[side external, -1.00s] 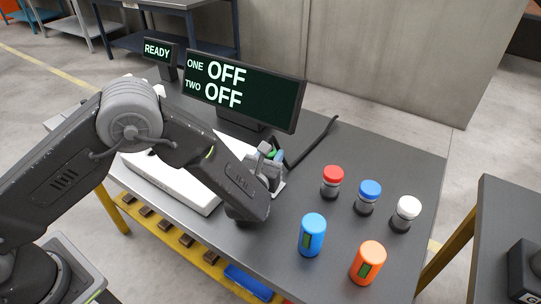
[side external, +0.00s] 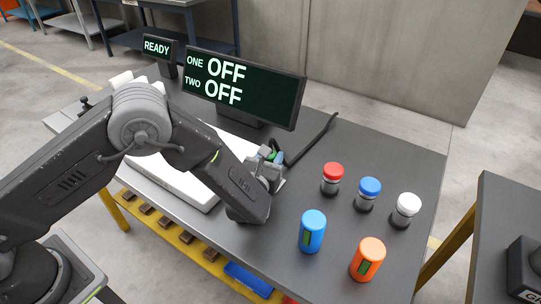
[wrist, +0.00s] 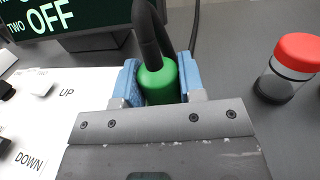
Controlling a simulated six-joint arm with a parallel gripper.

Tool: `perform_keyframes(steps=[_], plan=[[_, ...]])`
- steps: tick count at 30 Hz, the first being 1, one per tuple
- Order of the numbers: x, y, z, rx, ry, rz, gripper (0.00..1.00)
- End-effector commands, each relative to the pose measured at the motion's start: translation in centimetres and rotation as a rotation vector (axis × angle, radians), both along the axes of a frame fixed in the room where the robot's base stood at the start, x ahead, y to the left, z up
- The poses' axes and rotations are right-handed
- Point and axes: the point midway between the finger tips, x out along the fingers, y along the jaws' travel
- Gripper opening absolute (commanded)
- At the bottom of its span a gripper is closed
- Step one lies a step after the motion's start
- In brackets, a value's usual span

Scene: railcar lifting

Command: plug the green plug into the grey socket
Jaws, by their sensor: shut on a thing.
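My gripper (wrist: 157,68) is shut on the green plug (wrist: 158,86), with a blue finger pad on each side of it. A thick black cable rises from the plug's top and bends over it. In the side view my gripper (side external: 270,156) is beside the white panel, low over the table, and only a small bit of green shows between the fingers. I cannot tell how far the plug's lower end is from the surface below. The grey socket cannot be made out in either view.
A white panel (wrist: 52,118) marked UP and DOWN has black switches. A display (side external: 240,88) reads ONE OFF, TWO OFF; a smaller one (side external: 158,48) reads READY. Red-capped (side external: 332,178), blue-capped and white-capped jars, a blue canister (side external: 312,232) and an orange canister (side external: 367,260) stand right.

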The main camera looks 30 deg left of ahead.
Motion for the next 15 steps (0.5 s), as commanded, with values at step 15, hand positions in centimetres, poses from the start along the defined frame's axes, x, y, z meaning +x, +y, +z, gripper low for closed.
perform_keyframes(steps=[15], plan=[[0.0, 0.0, -1.2, 0.0, -0.001, 0.0, 0.1]])
